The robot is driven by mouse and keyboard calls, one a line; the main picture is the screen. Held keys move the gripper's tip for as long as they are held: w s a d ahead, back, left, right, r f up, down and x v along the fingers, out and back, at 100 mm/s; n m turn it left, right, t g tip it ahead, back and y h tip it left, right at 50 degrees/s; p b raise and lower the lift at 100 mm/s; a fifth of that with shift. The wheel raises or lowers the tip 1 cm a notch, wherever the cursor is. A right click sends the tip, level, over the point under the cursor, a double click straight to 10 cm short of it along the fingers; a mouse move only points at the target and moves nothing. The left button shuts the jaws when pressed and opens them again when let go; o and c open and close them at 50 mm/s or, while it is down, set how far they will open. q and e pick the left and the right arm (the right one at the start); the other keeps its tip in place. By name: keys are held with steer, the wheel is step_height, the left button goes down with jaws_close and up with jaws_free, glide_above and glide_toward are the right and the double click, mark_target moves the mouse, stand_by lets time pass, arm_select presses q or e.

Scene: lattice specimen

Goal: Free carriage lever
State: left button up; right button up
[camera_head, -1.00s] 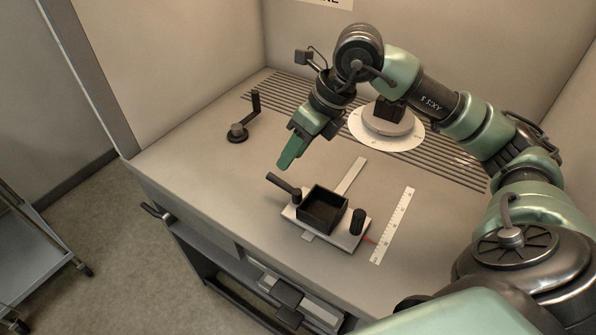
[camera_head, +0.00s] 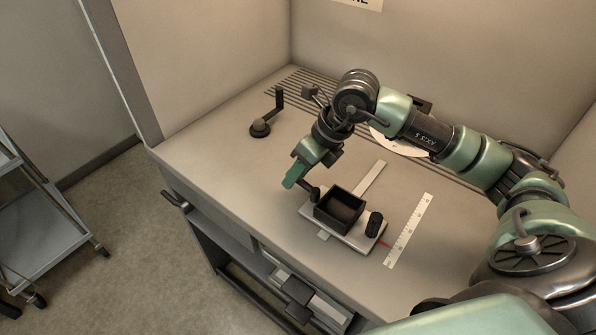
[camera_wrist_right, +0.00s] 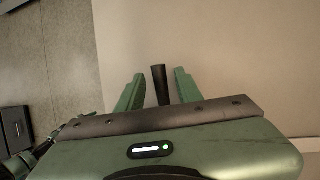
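The carriage is a light plate (camera_head: 355,239) on the bench with a black open box (camera_head: 339,208) on it. A black lever (camera_head: 313,193) stands at its left end and a black knob (camera_head: 374,224) at its right end. My right gripper (camera_head: 293,179) is at the lever's outer end and covers part of it in the head view. In the right wrist view the lever (camera_wrist_right: 159,85) shows between the two green fingers. The fingers are open, with gaps visible on both sides of the lever. My left gripper is not in view.
A pale rail (camera_head: 372,177) runs under the carriage. A white ruler (camera_head: 411,230) lies to its right, with a red pointer (camera_head: 385,244) near it. A black crank (camera_head: 267,122) stands at the back left. A round white dial (camera_head: 398,143) is partly behind my right arm.

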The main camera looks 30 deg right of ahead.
jaws_close()
stand_by(1.2)
